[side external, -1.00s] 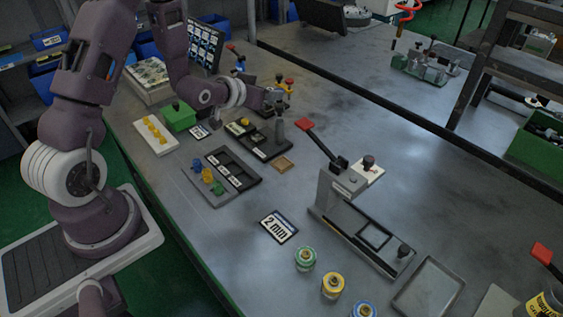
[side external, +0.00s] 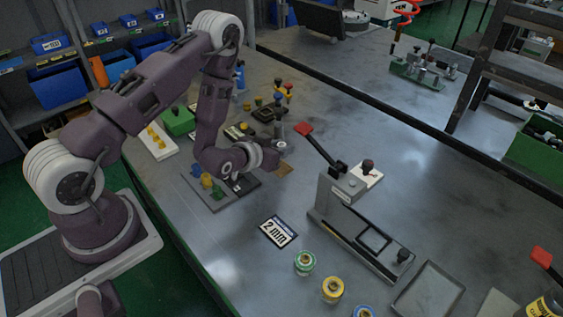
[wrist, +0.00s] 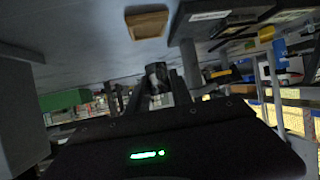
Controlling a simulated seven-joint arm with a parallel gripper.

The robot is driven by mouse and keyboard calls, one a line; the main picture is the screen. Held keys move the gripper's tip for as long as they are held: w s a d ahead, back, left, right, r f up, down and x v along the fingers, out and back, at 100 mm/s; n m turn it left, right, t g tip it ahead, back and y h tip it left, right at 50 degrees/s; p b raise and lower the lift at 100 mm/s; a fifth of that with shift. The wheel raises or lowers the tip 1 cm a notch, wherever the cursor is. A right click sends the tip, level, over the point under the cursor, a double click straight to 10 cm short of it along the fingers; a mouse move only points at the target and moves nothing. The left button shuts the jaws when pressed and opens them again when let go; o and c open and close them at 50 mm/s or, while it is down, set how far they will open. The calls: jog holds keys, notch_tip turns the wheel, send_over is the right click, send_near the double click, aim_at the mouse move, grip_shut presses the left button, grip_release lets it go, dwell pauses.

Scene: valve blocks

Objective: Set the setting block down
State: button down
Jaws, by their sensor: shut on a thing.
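My gripper (side external: 278,156) is low over the bench, beside the small wooden square (side external: 285,168) and the slotted dark tray. In the side view its fingers are mostly hidden by my wrist. In the wrist view my gripper (wrist: 160,92) is shut on a small piece with a dark rounded top and a paler grey body, which I take as the setting block (wrist: 157,76). The block's lower end is hard to make out, so I cannot tell whether it touches anything. The wooden square also shows in the wrist view (wrist: 147,23), apart from the block.
A grey clamp fixture (side external: 329,199) with a red lever stands to the right. A "2 mm" card (side external: 279,232) lies in front. Colored knobs stand on the slotted tray (side external: 200,196), left of my wrist. Small jars (side external: 305,262) stand nearer the camera. Bare bench lies behind the fixture.

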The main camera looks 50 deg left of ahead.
aim_at(282, 168)
notch_tip(282, 168, down, 5)
jog(key=shift+r, duration=0.2)
jog(key=shift+f, duration=0.1)
jog(key=c, duration=1.1)
grip_release()
jog(key=shift+c, duration=0.2)
jog(key=v, duration=0.5)
jog(key=shift+s+r, duration=0.25)
